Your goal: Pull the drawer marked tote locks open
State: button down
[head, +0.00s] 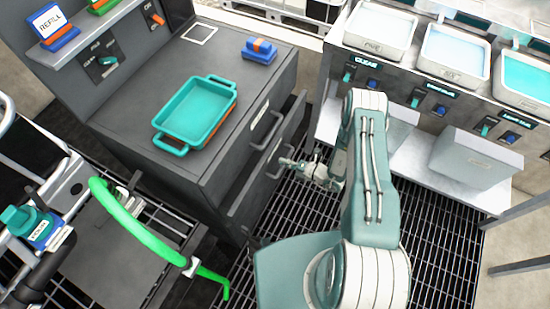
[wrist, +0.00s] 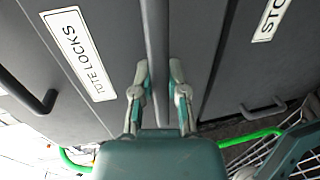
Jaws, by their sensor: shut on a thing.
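The tote locks drawer (wrist: 112,100) has a dark grey front with a white label reading TOTE LOCKS (wrist: 80,55) in the wrist view. A dark bar handle (wrist: 157,50) runs beside the label. My gripper (wrist: 160,75) has a finger on each side of this handle and is shut on it. In the head view my gripper (head: 300,167) is at the front of the grey cabinet (head: 150,85), at the lower of two visible handles. The drawer front there (head: 255,195) stands out from the cabinet, with a dark gap behind it. The drawer's contents are hidden.
A teal tray (head: 190,112) and a blue-orange block (head: 259,50) sit on the cabinet top. Another drawer (wrist: 262,65) has a partly cut-off label. A green hose (head: 135,225) curves at lower left. A bench with basins (head: 455,55) stands right; open grating lies between.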

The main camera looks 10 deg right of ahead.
jog(key=f+v, duration=0.2)
jog(key=v, duration=1.2)
jog(key=d+f+v, duration=0.1)
jog(key=f+v, duration=0.2)
jog(key=v, duration=1)
jog(key=shift+s+d+f, duration=0.3)
jog(key=shift+s+f, duration=0.05)
jog(key=shift+s, duration=0.15)
jog(key=c, duration=0.6)
grip_release()
jog(key=shift+c, duration=0.2)
jog(key=v, duration=1.2)
jog(key=shift+w, duration=0.15)
